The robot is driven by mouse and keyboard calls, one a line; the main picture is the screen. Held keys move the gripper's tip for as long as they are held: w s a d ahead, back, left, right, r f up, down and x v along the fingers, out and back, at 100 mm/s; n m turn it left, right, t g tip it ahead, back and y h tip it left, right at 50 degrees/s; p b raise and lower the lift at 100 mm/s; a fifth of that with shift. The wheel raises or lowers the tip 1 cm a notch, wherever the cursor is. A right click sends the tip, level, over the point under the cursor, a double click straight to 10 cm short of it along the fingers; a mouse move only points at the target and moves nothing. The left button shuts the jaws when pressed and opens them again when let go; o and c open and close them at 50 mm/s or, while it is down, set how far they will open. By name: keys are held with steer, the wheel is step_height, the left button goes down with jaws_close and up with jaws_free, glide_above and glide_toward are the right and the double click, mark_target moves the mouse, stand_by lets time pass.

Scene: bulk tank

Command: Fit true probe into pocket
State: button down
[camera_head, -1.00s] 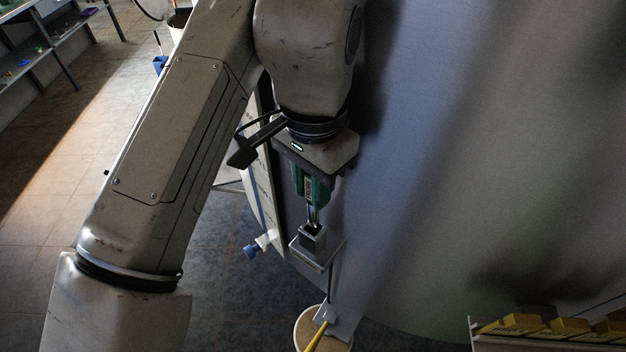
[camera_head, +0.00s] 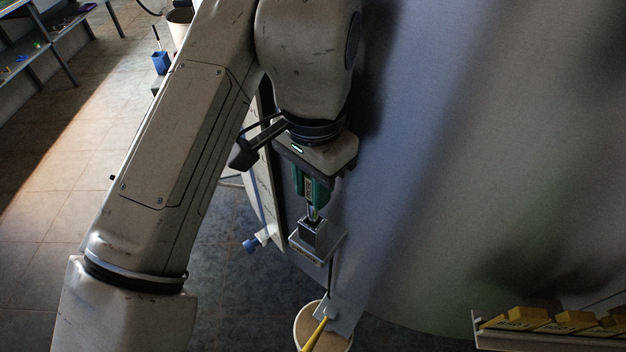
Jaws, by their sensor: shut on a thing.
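My gripper (camera_head: 313,176) points down, shut on a green probe (camera_head: 316,190) with a pale label. The probe hangs about upright, and its thin metal end points down at a dark square pocket block (camera_head: 312,233). The block sits on a small light bracket (camera_head: 318,252) at the tank's side. The probe's lower end is at the block's top opening in this view. I cannot tell whether it is inside or just above. My wrist hides most of the fingers.
The large grey tank wall (camera_head: 470,170) stands close on the right. Below are a bucket (camera_head: 301,325) with a yellow-handled tool (camera_head: 318,335) and a rack of yellow boxes (camera_head: 520,318). A blue-tipped valve (camera_head: 251,244) sticks out left of the bracket. Floor is open at left.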

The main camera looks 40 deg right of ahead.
steer(key=shift+f+b, duration=1.8)
steer(key=shift+f, duration=1)
steer(key=c, duration=0.9)
jaws_free()
steer(key=shift+r, duration=0.15)
step_height(320, 180, up, 11)
steer(key=shift+f, duration=0.2)
steer(key=shift+s, duration=0.1)
